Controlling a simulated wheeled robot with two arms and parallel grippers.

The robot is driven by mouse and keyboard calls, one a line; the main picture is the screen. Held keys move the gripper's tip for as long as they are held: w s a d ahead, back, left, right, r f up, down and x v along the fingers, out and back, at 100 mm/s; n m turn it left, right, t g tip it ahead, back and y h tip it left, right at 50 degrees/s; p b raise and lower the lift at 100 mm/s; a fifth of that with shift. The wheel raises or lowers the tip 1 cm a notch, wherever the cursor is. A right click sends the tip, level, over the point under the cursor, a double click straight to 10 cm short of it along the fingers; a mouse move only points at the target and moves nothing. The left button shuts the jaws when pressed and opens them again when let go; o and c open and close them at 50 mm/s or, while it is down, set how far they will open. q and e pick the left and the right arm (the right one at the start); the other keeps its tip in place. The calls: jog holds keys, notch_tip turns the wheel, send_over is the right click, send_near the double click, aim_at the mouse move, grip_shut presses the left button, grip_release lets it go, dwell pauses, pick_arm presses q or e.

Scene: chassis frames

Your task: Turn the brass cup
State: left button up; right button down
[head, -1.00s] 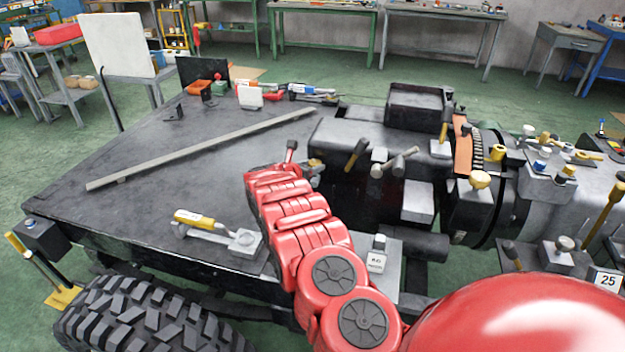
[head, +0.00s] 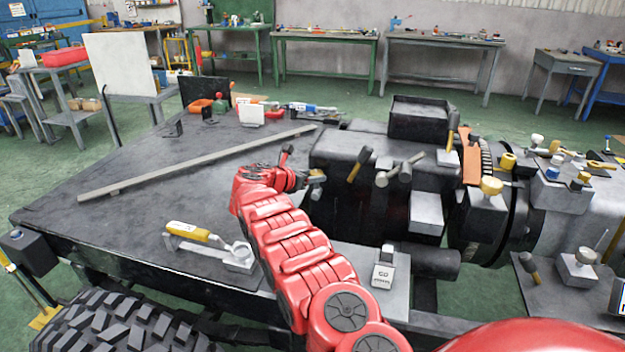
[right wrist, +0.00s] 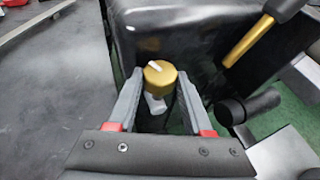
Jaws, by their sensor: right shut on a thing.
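The brass cup (right wrist: 159,74) is a short gold-coloured cylinder with a pale mark on its top, at the centre of the right wrist view. A pale stub (right wrist: 157,103) shows just below it. My right gripper (right wrist: 160,78) has one grey finger on each side of the cup and is shut on it. In the head view the cup (head: 316,174) is small, beside the left end of the dark housing (head: 335,155). My red right arm reaches to it, and the gripper (head: 306,180) is partly hidden by the wrist. My left gripper is not in view.
Yellow-handled levers and knobs stand on the housing to the right, one lever (right wrist: 248,50) close to the right finger. A long grey bar (head: 200,162) and a yellow-handled tool (head: 190,231) lie on the dark deck (head: 130,190). The deck left of my arm is mostly clear.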

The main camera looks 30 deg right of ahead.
dwell(0.3)
jog(key=c, duration=0.6)
grip_release()
jog(key=shift+r, duration=0.1)
jog(key=p+v, duration=1.1)
jog(key=v, duration=0.6)
jog(key=shift+a, duration=0.15)
